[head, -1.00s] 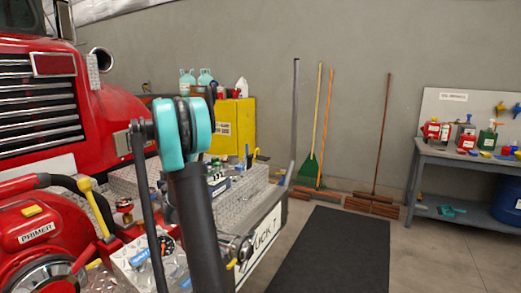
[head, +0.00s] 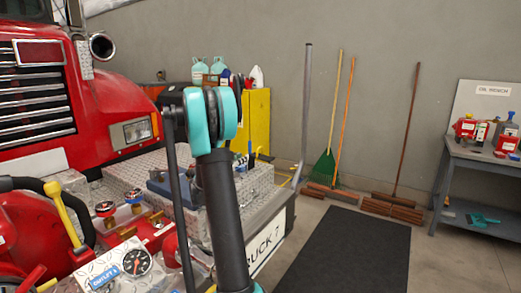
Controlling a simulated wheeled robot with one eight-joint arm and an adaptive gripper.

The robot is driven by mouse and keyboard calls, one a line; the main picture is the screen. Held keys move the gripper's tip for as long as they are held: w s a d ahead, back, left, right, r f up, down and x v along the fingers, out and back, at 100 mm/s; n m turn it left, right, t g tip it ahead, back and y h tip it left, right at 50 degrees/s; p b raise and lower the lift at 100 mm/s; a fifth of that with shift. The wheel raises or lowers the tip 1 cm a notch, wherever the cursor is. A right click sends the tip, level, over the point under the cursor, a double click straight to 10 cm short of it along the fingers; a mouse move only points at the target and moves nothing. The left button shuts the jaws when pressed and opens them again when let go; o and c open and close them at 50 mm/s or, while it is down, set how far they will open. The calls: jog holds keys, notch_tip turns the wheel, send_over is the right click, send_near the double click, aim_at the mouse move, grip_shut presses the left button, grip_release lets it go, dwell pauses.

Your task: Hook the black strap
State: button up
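I cannot make out a black strap for certain. A black curved band or hose (head: 52,188) runs over the red pump at the left edge of the head view, beside a yellow handle (head: 63,214). I cannot tell whether it is the strap, and no hook is clearly seen. My arm, with a teal joint and dark links, stands in the middle of the view and covers part of the bumper. My gripper is not in view.
The red truck (head: 112,98) fills the left, with its diamond-plate bumper (head: 130,172) and a pressure gauge (head: 136,262) in front. A black mat (head: 345,255) lies on clear floor. Brooms (head: 347,120) lean on the wall; a workbench (head: 470,153) stands right.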

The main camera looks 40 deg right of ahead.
jog(key=x, duration=1.5)
jog(key=shift+d, duration=0.15)
jog(key=shift+c, duration=0.3)
grip_shut()
